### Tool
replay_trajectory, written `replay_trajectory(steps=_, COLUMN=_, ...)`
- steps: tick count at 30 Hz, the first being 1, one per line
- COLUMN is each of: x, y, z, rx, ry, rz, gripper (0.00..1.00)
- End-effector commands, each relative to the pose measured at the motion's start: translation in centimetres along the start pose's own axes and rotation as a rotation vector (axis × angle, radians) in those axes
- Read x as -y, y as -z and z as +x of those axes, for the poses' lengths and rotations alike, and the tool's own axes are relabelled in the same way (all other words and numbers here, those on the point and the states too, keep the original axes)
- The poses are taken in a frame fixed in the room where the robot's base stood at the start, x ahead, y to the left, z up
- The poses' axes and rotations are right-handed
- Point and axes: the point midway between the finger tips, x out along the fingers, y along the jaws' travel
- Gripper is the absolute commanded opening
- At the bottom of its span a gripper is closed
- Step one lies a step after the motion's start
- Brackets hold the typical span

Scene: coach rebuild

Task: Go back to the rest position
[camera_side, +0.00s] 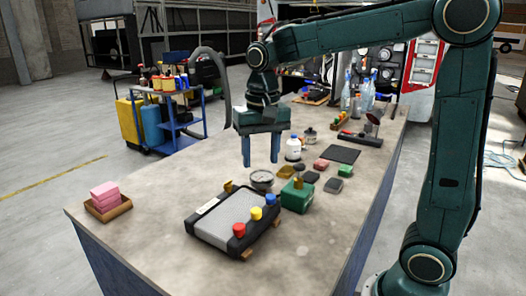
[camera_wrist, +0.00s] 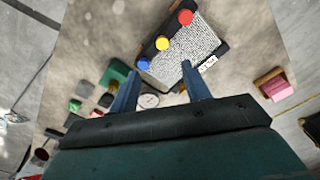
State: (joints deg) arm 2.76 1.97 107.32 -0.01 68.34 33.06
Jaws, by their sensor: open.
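My gripper (camera_side: 261,150) hangs above the workbench (camera_side: 330,240) with its two blue fingers pointing down. The fingers are apart and nothing is between them. In the wrist view my gripper (camera_wrist: 155,82) also shows open and empty. A black-framed board with a grey speckled face (camera_side: 225,222) lies below and in front of it, with red, yellow and blue knobs along one edge. The board also shows in the wrist view (camera_wrist: 195,48). A round gauge (camera_side: 262,178) lies on the bench just below the fingers.
A green block with a brass fitting (camera_side: 297,196) stands right of the board. Pink sponges (camera_side: 104,193) sit in a wooden tray at the left. A white bottle (camera_side: 293,149), small pads and a dark mat (camera_side: 342,154) stand behind.

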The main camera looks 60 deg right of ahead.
Motion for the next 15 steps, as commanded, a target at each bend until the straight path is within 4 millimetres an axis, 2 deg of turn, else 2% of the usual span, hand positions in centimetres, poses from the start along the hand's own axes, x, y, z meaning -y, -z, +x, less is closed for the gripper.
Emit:
replay_trajectory(steps=7, x=-1.9, y=-3.6, z=-1.7, rx=-0.084, ry=0.049, rz=-0.129, gripper=0.48)
replay_trajectory(steps=15, x=-4.4, y=-7.9, z=-2.4, rx=-0.196, ry=0.096, rz=-0.295, gripper=0.48)
